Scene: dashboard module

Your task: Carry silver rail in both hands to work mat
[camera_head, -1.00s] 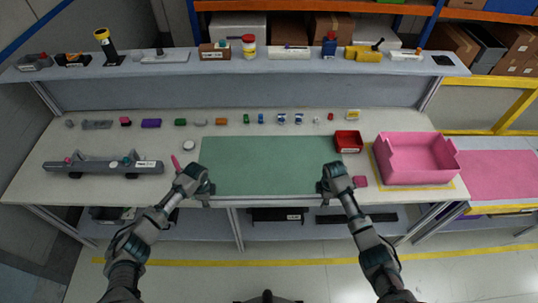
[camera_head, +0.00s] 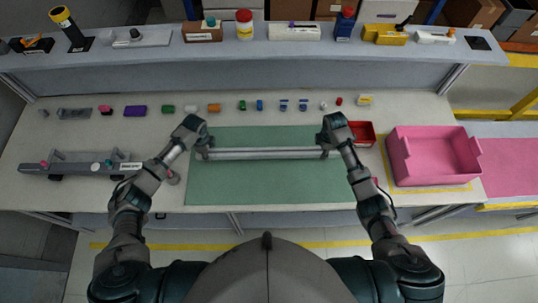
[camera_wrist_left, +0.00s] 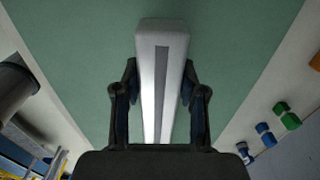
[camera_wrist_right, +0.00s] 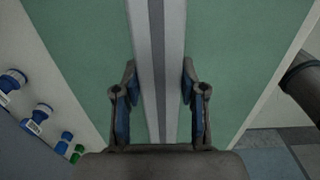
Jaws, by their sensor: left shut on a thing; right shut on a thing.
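The silver rail (camera_head: 265,153) lies level across the upper half of the green work mat (camera_head: 265,183) in the head view. My left gripper (camera_head: 204,150) is shut on its left end and my right gripper (camera_head: 326,148) is shut on its right end. In the left wrist view the rail (camera_wrist_left: 162,70) runs between both fingers, with its end in sight over the mat. In the right wrist view the rail (camera_wrist_right: 157,60) also passes between the fingers. I cannot tell whether the rail touches the mat or is just above it.
A grey fixture (camera_head: 75,168) stands left of the mat. A red bin (camera_head: 362,133) and a pink crate (camera_head: 432,155) are on the right. Several small parts line the table behind the mat, below a shelf (camera_head: 250,55). The mat's front part is clear.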

